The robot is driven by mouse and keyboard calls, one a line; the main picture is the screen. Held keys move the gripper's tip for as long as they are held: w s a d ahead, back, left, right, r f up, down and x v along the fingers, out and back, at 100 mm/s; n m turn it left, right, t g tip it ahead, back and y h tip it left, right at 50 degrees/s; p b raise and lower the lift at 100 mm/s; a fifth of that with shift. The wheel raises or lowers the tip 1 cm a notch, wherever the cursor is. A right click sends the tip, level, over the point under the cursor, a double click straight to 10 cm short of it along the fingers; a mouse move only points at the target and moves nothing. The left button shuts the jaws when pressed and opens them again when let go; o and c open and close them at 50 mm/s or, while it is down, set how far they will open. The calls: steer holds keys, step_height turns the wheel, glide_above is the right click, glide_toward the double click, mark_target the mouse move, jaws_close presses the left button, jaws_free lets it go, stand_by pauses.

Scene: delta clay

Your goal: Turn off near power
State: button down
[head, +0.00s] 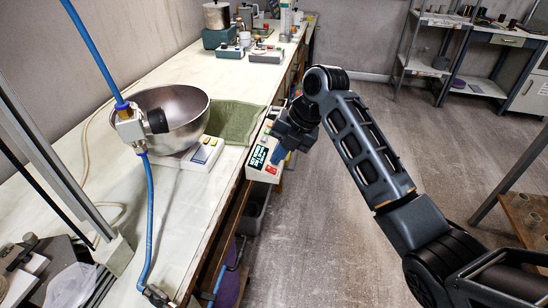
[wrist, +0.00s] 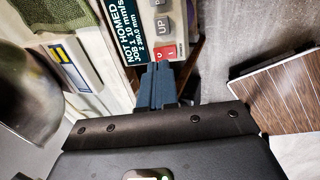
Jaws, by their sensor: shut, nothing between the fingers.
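A white control box (head: 266,143) stands at the bench's front edge, with a dark text display (head: 259,157) and several buttons. A red rocker switch (head: 271,169) sits at its near end. In the wrist view the red switch (wrist: 166,52) shows just beyond the fingertips, partly covered by them, below grey buttons (wrist: 162,24). The display there reads "NOT HOMED". My gripper (head: 279,156) is shut and empty, its blue fingers pointing down at the box by the switch. In the wrist view my gripper (wrist: 158,70) is close to the switch; I cannot tell whether it touches.
A steel bowl (head: 180,108) stands on a white scale (head: 203,152) left of the box. A blue hose (head: 150,210) with a valve hangs at the left. Open floor (head: 330,220) lies right of the bench.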

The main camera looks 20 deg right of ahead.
mark_target(271, 169)
steer(key=shift+x, duration=1.4)
